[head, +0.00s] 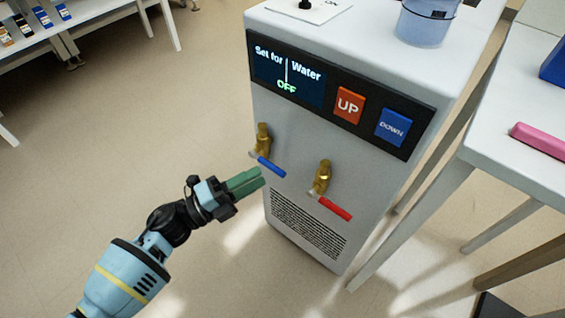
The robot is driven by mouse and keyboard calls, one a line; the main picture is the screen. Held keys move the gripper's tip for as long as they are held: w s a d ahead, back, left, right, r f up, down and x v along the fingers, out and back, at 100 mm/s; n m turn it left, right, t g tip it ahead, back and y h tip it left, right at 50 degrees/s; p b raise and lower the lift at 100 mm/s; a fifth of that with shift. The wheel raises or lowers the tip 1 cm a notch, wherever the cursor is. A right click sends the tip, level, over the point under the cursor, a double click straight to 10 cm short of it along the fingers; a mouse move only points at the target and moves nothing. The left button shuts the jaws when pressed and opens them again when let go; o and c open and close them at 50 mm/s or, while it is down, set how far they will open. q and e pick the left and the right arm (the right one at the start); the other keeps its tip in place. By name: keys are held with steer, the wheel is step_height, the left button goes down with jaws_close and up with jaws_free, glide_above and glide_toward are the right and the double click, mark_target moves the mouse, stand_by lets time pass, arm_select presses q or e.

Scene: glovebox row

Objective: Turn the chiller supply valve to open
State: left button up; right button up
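The chiller (330,150) stands in the middle of the head view, and its display (288,76) reads "Set for Water" and "OFF". Two brass valves are on its front. The left valve (263,138) has a blue lever (270,167), and the right valve (322,178) has a red lever (335,208). Both levers lie crosswise, pointing right and slightly down in the picture. I see no label saying which is supply. My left gripper (262,176) has its green fingers together, empty, just left of and below the blue lever; contact cannot be told. My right gripper is out of view.
An orange UP button (348,105) and a blue DOWN button (393,128) sit above the valves. A blue container (424,25) stands on the chiller's top. A white table (520,95) with a pink object (540,139) is close on the right. Floor at left is clear.

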mark_target(267, 163)
arm_select(q)
steer(key=x, duration=0.7)
steer(key=shift+d+b, duration=0.3)
steer(key=shift+b, duration=0.15)
steer(key=shift+w, duration=0.1)
jaws_close()
